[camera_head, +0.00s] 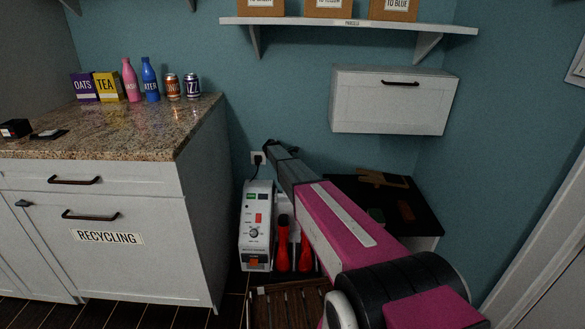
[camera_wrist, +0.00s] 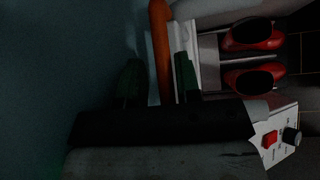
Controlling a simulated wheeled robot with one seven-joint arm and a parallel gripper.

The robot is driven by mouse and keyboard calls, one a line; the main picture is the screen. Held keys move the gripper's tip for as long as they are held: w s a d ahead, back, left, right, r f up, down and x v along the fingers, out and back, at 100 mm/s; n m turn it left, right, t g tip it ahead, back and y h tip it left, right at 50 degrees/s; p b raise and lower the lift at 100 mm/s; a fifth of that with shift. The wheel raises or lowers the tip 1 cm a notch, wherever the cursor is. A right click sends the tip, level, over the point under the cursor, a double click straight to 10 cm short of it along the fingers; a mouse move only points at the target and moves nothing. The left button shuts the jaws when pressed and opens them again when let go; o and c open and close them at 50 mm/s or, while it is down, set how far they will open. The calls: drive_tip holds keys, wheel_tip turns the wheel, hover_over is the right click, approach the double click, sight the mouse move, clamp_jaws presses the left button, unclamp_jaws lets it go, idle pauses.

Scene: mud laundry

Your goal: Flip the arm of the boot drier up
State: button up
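The boot drier (camera_head: 257,225) is a white upright unit with a red switch and a dial, standing low beside the counter. Two red boots (camera_head: 283,243) stand against its right side. In the wrist view the boots (camera_wrist: 252,80) are at the right and the drier's control panel (camera_wrist: 281,140) is at the lower right. An orange bar (camera_wrist: 158,25), seemingly the drier's arm, passes between the dark fingers of my gripper (camera_wrist: 158,78). The fingers look apart, with small gaps beside the bar; contact is unclear. In the head view my gripper (camera_head: 275,150) is above the drier, near the wall.
The granite counter (camera_head: 110,135) with a recycling drawer (camera_head: 130,245) borders the drier on the left. A black-topped table (camera_head: 425,215) is right of my arm. A slatted wooden rack (camera_head: 290,305) lies in front. A white wall cabinet (camera_head: 390,110) hangs above.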

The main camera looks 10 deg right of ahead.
drive_tip(key=shift+o, duration=0.2)
drive_tip(key=shift+a+r, duration=0.1)
drive_tip(key=shift+a, duration=0.05)
drive_tip(key=v, duration=1)
drive_tip(key=shift+a+r, duration=0.2)
drive_tip(key=s+d+m+y, duration=0.2)
drive_tip(key=s+m, duration=0.3)
drive_tip(key=s, duration=1.2)
drive_tip(key=s+d+f+m+y, duration=0.1)
drive_tip(key=s+m+y, duration=0.3)
drive_tip(key=s, duration=1.2)
drive_tip(key=s+d+f+m+y, duration=0.1)
drive_tip(key=s+d+m+y, duration=0.2)
drive_tip(key=s, duration=1.4)
drive_tip(key=m, duration=0.3)
drive_tip(key=shift+s+d+f, duration=0.2)
drive_tip(key=shift+s+d, duration=0.1)
